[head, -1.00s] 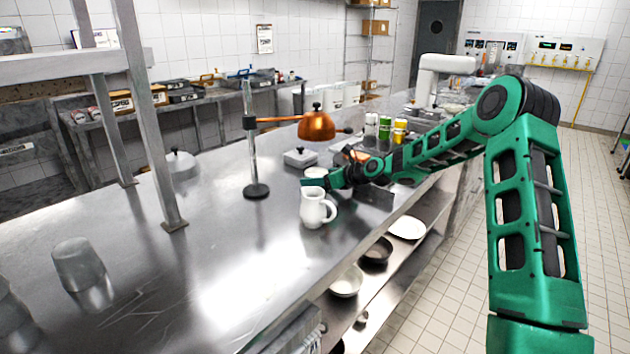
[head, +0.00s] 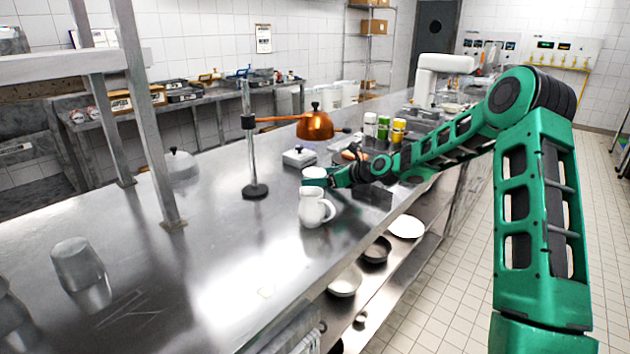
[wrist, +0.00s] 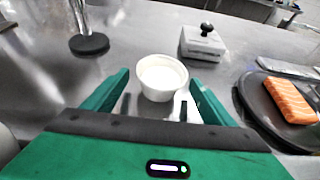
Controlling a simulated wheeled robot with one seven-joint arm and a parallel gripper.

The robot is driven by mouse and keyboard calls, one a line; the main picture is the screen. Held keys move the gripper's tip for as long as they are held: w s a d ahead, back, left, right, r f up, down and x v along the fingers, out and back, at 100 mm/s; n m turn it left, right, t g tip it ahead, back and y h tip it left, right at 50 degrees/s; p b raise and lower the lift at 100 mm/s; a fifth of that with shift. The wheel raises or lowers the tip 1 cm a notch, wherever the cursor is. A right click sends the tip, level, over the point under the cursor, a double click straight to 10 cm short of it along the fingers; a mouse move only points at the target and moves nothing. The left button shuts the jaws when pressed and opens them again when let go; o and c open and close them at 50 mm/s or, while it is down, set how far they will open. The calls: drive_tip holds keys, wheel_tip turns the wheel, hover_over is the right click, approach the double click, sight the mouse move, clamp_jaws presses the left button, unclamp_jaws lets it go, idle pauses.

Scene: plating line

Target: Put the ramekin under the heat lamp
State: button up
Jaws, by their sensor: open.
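The white ramekin (wrist: 161,77) stands on the steel counter in the wrist view, at the mouth of my open gripper (wrist: 158,85), with one green finger on each side. It also shows small at the gripper's tip in the head view (head: 314,172). I cannot tell whether either finger touches it. The shade hangs above the counter, behind my gripper in the head view. The lamp's base (wrist: 89,44) shows at the upper left of the wrist view.
A white box with a black knob (head: 299,157) sits under the shade. A dark plate with salmon (wrist: 291,99) lies to the right.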

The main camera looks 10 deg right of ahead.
drive_tip(key=v, duration=0.9)
drive_tip(key=shift+d, duration=0.1)
drive_tip(key=shift+f, duration=0.1)
drive_tip(key=s+n+g+h, duration=0.1)
drive_tip(key=s+n, duration=0.1)
drive_tip(key=s, duration=0.1)
drive_tip(key=s+n+g+h, duration=0.1)
drive_tip(key=s+n, duration=0.1)
drive_tip(key=s, duration=0.1)
drive_tip(key=s+n+g+h, duration=0.1)
drive_tip(key=s+n, duration=0.1)
drive_tip(key=s, duration=0.2)
drive_tip(key=shift+a+f, duration=0.15)
drive_tip(key=shift+a, duration=0.05)
drive_tip(key=s+d+n+g+h, duration=0.1)
drive_tip(key=s+n, duration=0.4)
drive_tip(key=s, duration=1)
drive_tip(key=s+d+n+g+h, duration=0.2)
drive_tip(key=s+d+n+g, duration=0.2)
drive_tip(key=s, duration=1.1)
drive_tip(key=s+d+n+g+h, duration=0.1)
drive_tip(key=s+d+n+g, duration=0.2)
drive_tip(key=s, duration=1.1)
drive_tip(key=d+n, duration=0.3)
drive_tip(key=n, duration=0.1)
drive_tip(key=shift+s+d+r+h, duration=0.2)
drive_tip(key=shift+s+d+h, duration=0.1)
drive_tip(key=shift+s, duration=0.1)
